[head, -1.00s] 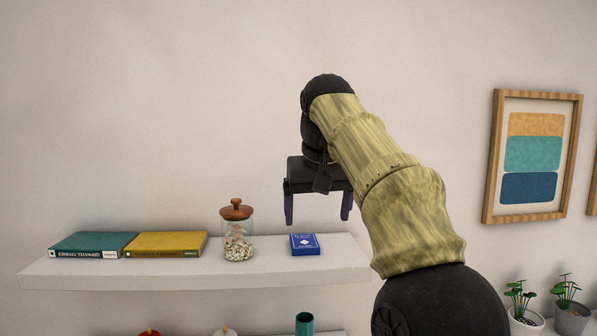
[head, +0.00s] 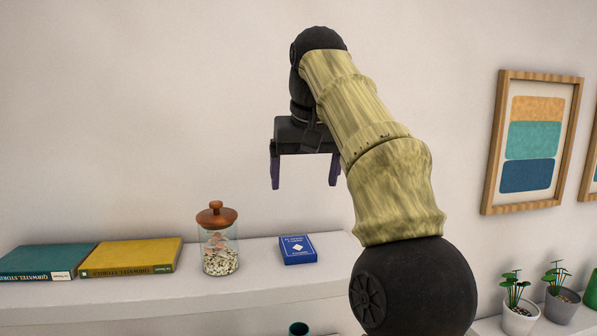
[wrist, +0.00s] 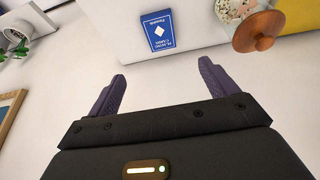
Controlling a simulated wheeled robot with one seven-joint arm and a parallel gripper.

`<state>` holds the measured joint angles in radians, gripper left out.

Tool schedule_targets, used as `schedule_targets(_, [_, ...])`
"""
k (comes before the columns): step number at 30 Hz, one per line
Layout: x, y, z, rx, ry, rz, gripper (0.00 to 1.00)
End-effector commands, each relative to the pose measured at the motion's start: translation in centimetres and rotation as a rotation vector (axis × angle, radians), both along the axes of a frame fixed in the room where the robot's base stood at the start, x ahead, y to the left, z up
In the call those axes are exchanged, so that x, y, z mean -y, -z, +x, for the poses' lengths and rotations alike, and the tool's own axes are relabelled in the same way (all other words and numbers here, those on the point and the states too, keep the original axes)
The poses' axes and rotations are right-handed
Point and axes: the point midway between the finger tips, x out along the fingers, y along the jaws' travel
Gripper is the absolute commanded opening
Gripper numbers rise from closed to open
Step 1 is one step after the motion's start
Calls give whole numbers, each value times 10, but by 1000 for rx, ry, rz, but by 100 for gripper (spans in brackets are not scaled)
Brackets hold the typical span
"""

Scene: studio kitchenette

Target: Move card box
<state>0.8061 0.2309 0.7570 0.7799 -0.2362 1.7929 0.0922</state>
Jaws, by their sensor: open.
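The card box (head: 298,250) is a small blue box with a white diamond. It lies flat on the white shelf (head: 270,283), right of a glass jar. In the wrist view the card box (wrist: 160,30) shows beyond the fingertips, roughly between them in line. My gripper (head: 304,187) is open and empty, with its two dark purple fingers pointing down. It is above the card box and apart from it. The gripper's fingers (wrist: 162,68) also show in the wrist view.
A glass jar (head: 220,250) with a wooden lid stands just left of the card box. A yellow book (head: 130,254) and a teal book (head: 45,259) lie farther left. Potted plants (head: 518,318) stand at lower right. A framed picture (head: 495,140) hangs on the wall.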

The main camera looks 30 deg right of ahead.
Motion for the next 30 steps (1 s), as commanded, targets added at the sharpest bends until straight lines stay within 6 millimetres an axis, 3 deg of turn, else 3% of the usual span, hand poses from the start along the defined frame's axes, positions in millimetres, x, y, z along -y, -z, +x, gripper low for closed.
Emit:
schedule_targets(11, [-8, 8, 5, -2, -20, 0, 85])
schedule_targets(30, [9, 96, 38, -3, -5, 1, 85])
